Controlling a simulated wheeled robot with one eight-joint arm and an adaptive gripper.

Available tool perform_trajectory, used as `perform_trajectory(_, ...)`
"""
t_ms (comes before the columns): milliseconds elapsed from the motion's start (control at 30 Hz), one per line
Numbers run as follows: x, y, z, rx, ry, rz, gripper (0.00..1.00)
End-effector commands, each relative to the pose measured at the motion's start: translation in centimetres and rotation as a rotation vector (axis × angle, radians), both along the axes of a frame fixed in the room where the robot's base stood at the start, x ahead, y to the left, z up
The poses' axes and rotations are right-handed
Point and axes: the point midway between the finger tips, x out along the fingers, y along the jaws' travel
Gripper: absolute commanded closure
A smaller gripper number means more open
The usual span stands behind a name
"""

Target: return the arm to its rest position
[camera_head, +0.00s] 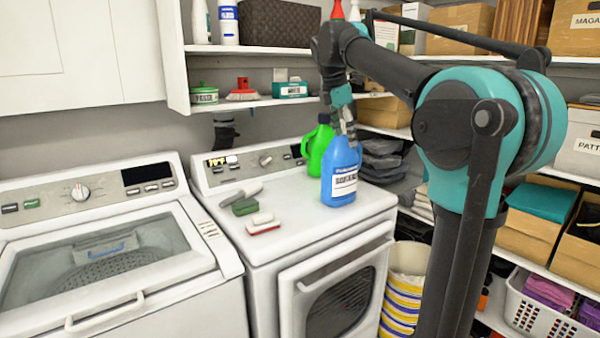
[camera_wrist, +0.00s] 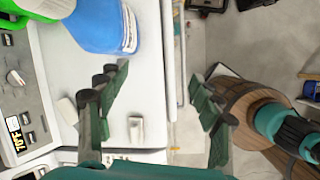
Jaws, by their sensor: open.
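My gripper (camera_head: 346,128) hangs from my arm above the right-hand machine, just over the top of a blue bottle (camera_head: 341,178) with a white label. In the wrist view my gripper (camera_wrist: 163,100) has its two dark green fingers spread apart with nothing between them. The blue bottle (camera_wrist: 97,24) stands beyond the left finger there. A green bottle (camera_head: 318,150) stands left of and behind the blue one; its edge shows in the wrist view (camera_wrist: 42,7). Whether the gripper touches the blue bottle's cap is hidden.
Sponges (camera_head: 263,224) and a grey brush (camera_head: 241,192) lie on the machine's white top (camera_head: 290,232). Another machine (camera_head: 110,230) stands left. Shelving with boxes (camera_head: 530,228) lies right. A striped bucket (camera_head: 402,295) stands on the floor.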

Motion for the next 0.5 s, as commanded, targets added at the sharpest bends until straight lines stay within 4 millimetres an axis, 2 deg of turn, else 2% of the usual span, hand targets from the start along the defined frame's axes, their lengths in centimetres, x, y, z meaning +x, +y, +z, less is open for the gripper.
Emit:
perform_trajectory(167, -1.3, -1.2, -6.0, 0.101, -0.062, -0.231, 0.35)
perform_trajectory(267, -2.9, -2.2, -11.0, 0.184, -0.109, -0.419, 0.35)
perform_trajectory(367, -5.3, -3.2, -16.2, 0.274, -0.155, -0.624, 0.35)
perform_trajectory(500, -9.5, -4.4, -23.5, 0.398, -0.210, -0.914, 0.35)
